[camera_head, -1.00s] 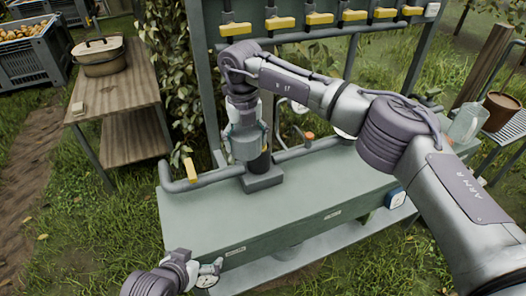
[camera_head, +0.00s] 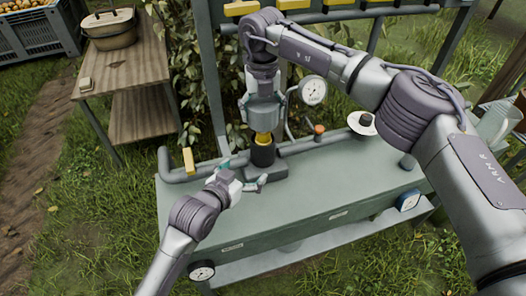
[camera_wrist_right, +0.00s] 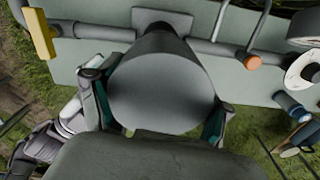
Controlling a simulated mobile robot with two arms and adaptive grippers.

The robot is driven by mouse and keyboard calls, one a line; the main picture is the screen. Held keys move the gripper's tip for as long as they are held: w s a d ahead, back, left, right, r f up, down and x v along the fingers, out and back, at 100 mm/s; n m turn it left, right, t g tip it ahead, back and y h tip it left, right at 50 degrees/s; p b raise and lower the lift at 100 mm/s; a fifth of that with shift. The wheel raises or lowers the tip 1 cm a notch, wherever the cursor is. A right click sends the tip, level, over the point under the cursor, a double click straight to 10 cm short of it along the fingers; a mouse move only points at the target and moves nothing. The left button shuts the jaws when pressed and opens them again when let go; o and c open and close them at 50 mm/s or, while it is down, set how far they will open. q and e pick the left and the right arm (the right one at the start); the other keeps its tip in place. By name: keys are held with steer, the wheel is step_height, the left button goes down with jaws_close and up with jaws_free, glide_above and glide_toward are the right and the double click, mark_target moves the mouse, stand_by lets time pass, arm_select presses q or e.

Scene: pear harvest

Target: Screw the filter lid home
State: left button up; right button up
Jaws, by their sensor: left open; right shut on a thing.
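The grey filter lid (camera_head: 263,109) is a broad cylinder, held upright above the dark filter housing (camera_head: 263,156) on the bench. A yellow part (camera_head: 263,138) shows between lid and housing; I cannot tell which it is fixed to. My right gripper (camera_head: 263,100) points down and is shut on the lid. In the right wrist view the lid (camera_wrist_right: 162,88) fills the space between the teal-padded fingers and hides most of the housing. My left gripper (camera_head: 249,174) is open and empty at the front left of the housing, close to it; I cannot tell whether they touch.
Grey pipes run either side of the housing, with a yellow lever (camera_head: 188,160) at left and an orange knob (camera_head: 319,129) at right. A white dish (camera_head: 362,124) lies farther right. The bench (camera_head: 330,190) front is clear.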

mark_target(263, 134)
arm_select(q)
steer(key=x, duration=1.1)
steer(key=shift+w+d, duration=0.15)
steer(key=c, duration=1.7)
steer(key=shift+c, duration=0.2)
arm_select(e)
steer(key=shift+f, duration=2.5)
steer(key=shift+f, duration=0.85)
steer(key=shift+f, duration=0.55)
arm_select(q)
jaws_close()
arm_select(e)
steer(key=o, duration=1.1)
